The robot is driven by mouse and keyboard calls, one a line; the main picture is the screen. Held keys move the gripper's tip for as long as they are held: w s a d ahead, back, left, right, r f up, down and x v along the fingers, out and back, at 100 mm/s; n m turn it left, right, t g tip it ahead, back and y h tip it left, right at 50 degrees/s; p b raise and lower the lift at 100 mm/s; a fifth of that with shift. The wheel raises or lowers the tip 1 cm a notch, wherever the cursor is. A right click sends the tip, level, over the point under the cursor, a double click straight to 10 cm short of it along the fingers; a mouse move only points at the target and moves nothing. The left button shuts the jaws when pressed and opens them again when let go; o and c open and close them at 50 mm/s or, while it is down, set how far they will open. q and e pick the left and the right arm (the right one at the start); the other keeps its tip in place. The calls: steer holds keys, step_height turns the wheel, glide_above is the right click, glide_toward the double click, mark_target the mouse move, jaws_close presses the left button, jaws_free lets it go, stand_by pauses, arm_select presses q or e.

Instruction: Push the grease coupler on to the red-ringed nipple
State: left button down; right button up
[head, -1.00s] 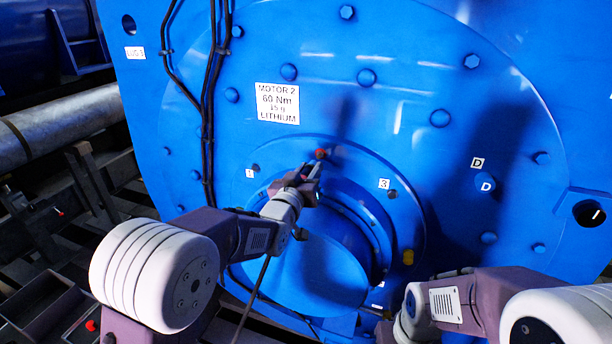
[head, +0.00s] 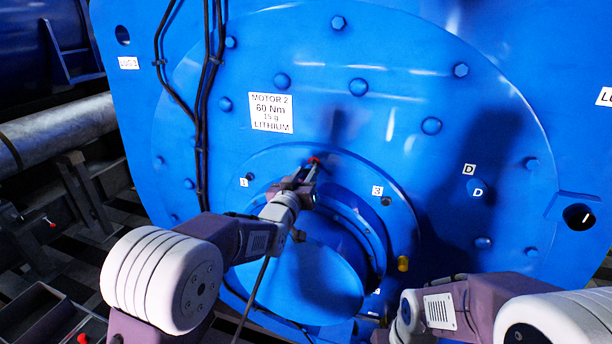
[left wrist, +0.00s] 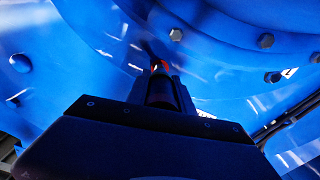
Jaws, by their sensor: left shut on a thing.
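The red-ringed nipple (head: 314,160) sits on the upper rim of the blue round bearing housing in the head view. Its red also shows at the tip of the coupler in the left wrist view (left wrist: 160,65). My left gripper (head: 303,184) is just below the nipple, shut on the dark cylindrical grease coupler (left wrist: 161,92), which points at the red ring. The coupler's front end meets or nearly meets the ring; I cannot tell whether it is seated. The gripper body hides the coupler's rear.
Black cables (head: 205,100) run down left of the housing. A yellow fitting (head: 403,263) sits at the housing's lower right.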

mark_target(310, 166)
stand_by(0.7)
arm_select(q)
steer(key=shift+b, duration=0.35)
steer(key=shift+b, duration=0.3)
steer(key=shift+w, duration=0.15)
stand_by(0.4)
steer(key=shift+w+d, duration=0.15)
steer(key=shift+w, duration=0.15)
steer(key=shift+p+x, duration=0.35)
steer(key=shift+x, duration=0.7)
steer(key=c, duration=1)
jaws_free()
